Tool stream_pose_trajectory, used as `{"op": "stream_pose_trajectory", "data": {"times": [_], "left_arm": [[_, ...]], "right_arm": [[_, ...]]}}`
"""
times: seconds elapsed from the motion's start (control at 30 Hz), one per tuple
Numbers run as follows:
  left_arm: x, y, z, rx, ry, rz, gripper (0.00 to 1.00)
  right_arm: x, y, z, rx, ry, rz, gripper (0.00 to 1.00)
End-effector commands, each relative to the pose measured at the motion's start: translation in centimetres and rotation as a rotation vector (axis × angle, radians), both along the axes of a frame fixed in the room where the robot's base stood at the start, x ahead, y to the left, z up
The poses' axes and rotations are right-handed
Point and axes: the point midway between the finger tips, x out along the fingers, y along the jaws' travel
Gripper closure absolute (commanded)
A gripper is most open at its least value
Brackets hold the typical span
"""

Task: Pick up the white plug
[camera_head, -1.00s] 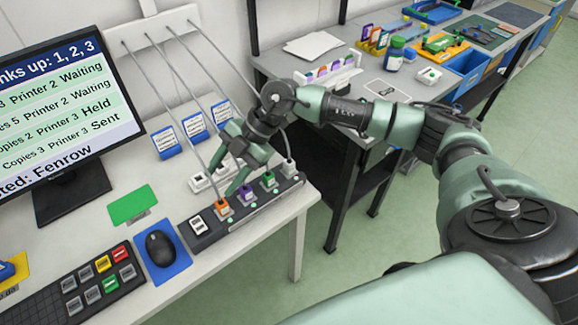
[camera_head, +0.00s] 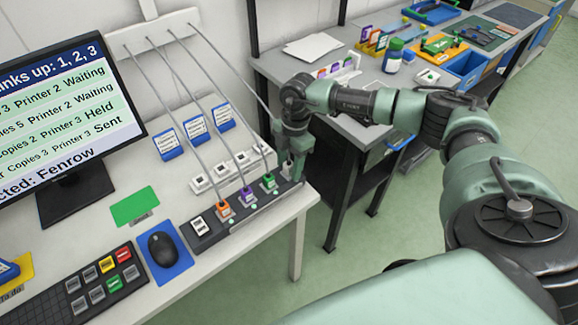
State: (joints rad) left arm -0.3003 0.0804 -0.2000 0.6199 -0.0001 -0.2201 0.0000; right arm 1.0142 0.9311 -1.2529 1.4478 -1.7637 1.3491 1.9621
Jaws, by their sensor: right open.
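The dark power strip (camera_head: 236,227) lies along the right edge of the desk. It holds an orange plug (camera_head: 224,210), a purple plug (camera_head: 246,194) and a green plug (camera_head: 268,181), each with a grey cable. The white plug (camera_head: 286,171) is at the strip's far right end, mostly hidden by my right gripper. My right gripper (camera_head: 293,170) points down over that end, with its fingers around or right beside the white plug; I cannot tell whether they touch it. It is open. My left gripper is not in view.
Cables run up to a white wall block (camera_head: 152,30). A monitor, mouse (camera_head: 162,248) and keypad are at left. A side table (camera_head: 300,62) stands behind my right arm.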

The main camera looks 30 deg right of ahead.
Motion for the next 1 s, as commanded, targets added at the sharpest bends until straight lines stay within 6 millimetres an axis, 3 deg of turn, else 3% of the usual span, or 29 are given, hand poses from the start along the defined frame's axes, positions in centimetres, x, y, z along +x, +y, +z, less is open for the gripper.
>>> {"op": "stream_pose_trajectory", "data": {"times": [0.23, 0.4, 0.43, 0.77, 1.0], "left_arm": [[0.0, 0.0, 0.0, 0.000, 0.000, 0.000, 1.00], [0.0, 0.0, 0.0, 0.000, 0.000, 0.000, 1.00], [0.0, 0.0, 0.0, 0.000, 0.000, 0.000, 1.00], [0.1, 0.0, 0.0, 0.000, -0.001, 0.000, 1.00], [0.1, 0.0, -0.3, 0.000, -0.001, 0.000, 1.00]], "right_arm": [[0.0, 0.1, -0.2, 0.001, -0.001, 0.001, 0.51], [0.0, 0.1, -0.2, 0.001, -0.001, 0.001, 0.98], [0.0, 0.1, -0.2, 0.001, -0.001, 0.001, 1.00], [0.0, 0.1, 0.0, 0.001, -0.002, 0.001, 1.00], [0.1, 0.0, 2.3, 0.002, -0.005, 0.000, 1.00]]}}
